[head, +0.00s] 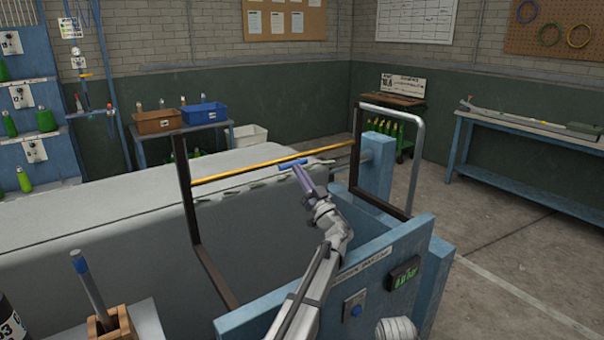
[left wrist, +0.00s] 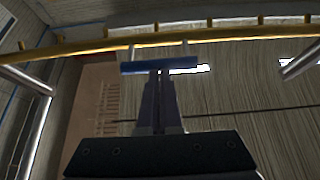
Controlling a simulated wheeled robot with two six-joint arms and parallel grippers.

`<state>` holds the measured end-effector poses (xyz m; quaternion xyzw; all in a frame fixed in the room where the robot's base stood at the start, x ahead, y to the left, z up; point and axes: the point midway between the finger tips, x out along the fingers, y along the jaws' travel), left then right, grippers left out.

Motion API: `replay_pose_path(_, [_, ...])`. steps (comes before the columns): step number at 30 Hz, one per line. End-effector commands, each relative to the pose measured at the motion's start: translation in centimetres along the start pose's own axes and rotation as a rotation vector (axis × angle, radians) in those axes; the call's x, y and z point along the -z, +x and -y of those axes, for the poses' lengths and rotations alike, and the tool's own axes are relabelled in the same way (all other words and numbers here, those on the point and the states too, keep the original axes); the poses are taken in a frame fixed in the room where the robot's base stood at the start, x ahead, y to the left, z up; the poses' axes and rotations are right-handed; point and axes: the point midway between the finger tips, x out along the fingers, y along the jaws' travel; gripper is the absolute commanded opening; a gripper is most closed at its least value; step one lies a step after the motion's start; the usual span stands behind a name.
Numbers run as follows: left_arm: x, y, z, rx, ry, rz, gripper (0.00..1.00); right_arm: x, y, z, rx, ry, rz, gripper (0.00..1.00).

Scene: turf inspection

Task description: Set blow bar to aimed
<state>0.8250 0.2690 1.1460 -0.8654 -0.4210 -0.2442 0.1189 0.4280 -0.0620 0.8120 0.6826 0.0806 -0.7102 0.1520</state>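The blow bar (head: 245,167) is a yellow tube spanning a dark upright frame above the grey turf bed. It crosses the top of the left wrist view (left wrist: 90,48). A short blue crossbar handle (head: 288,164) hangs on it by two pale stubs; it shows in the left wrist view (left wrist: 138,68). My left gripper (head: 302,170) reaches up to this handle. Its fingers (left wrist: 161,72) are close together with their tips at the handle's middle, seemingly shut on it. The exact contact is too small to see. My right gripper is not in view.
A silver hoop rail (head: 418,150) rises at right. A blue-handled tool (head: 88,285) stands in a wooden holder at lower left. Open floor lies at right.

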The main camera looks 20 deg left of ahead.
Motion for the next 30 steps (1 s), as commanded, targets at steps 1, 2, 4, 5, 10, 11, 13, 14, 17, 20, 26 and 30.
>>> replay_pose_path(1, [-0.6, 0.6, 0.1, 0.005, 0.001, 0.008, 0.0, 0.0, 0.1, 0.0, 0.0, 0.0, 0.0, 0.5])
replay_pose_path(2, [-0.7, 0.7, 0.1, 0.005, 0.001, 0.008, 0.0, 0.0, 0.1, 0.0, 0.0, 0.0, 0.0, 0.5])
replay_pose_path(4, [-0.7, 0.8, 0.1, 0.005, 0.001, 0.009, 0.0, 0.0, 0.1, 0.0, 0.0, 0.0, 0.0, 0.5])
replay_pose_path(5, [-0.7, 0.8, 0.1, 0.005, 0.001, 0.009, 0.0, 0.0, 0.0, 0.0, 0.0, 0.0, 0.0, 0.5])
replay_pose_path(10, [-0.8, 0.9, 0.1, 0.005, 0.001, 0.01, 0.0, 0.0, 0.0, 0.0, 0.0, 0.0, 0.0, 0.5])
replay_pose_path(11, [-0.8, 0.9, 0.0, 0.004, 0.001, 0.01, 0.0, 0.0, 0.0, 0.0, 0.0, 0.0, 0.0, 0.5])
replay_pose_path(13, [-0.8, 0.9, 0.0, 0.004, 0.001, 0.01, 0.0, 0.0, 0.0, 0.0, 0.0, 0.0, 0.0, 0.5])
replay_pose_path(14, [-0.8, 0.9, 0.0, 0.004, 0.001, 0.01, 0.0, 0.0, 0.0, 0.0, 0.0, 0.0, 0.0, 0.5])
replay_pose_path(17, [-0.6, 0.7, -0.1, 0.003, 0.0, 0.01, 0.0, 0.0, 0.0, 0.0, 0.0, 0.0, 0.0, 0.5])
replay_pose_path(20, [0.1, 0.0, -0.1, 0.001, -0.001, 0.007, 0.0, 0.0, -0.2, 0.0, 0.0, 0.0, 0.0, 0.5])
replay_pose_path(26, [2.5, -3.8, 0.0, -0.003, -0.003, 0.001, 0.0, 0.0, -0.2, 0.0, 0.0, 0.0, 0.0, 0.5])
replay_pose_path(30, [4.2, -6.6, 0.0, -0.004, -0.003, 0.0, 0.0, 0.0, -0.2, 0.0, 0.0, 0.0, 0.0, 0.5])
